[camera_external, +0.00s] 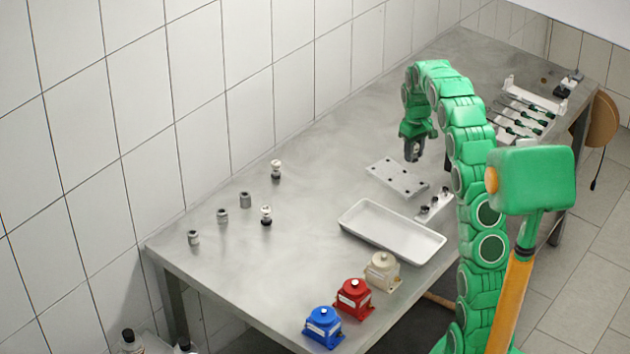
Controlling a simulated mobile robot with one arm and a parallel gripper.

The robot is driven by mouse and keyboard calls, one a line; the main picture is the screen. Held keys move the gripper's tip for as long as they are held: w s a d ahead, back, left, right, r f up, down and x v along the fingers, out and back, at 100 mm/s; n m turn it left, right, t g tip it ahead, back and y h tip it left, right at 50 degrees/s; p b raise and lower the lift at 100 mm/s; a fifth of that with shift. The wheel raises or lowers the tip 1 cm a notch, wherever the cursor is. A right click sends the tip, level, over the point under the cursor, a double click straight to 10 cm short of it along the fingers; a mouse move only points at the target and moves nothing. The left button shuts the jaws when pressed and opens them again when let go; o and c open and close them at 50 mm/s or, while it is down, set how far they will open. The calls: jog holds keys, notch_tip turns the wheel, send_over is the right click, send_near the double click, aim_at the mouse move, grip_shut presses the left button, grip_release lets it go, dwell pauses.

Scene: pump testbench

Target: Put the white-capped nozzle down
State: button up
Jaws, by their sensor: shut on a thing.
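My gripper (413,151) points down above the metal table, just behind a light grey plate with holes (397,178). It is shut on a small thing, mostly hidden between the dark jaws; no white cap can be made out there. One white-capped nozzle (276,169) with a dark lower part stands upright on the left half of the table. Another white-capped nozzle (266,215) stands upright nearer the camera.
Several grey cylindrical fittings (245,200) stand near the white-capped nozzles. An empty white tray (391,232) lies right of centre, near a small bracket (434,206). Blue (323,327), red (354,298) and beige (382,271) pumps line the front edge. A tool rack (521,112) stands far right. The table's middle is clear.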

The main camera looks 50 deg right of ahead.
send_over(405, 175)
jog(key=shift+d+f, duration=0.1)
jog(key=shift+f, duration=4.6)
jog(key=shift+f, duration=0.1)
jog(key=o, duration=1)
jog(key=shift+o, duration=0.2)
notch_tip(405, 175, up, 12)
jog(key=shift+r, duration=0.2)
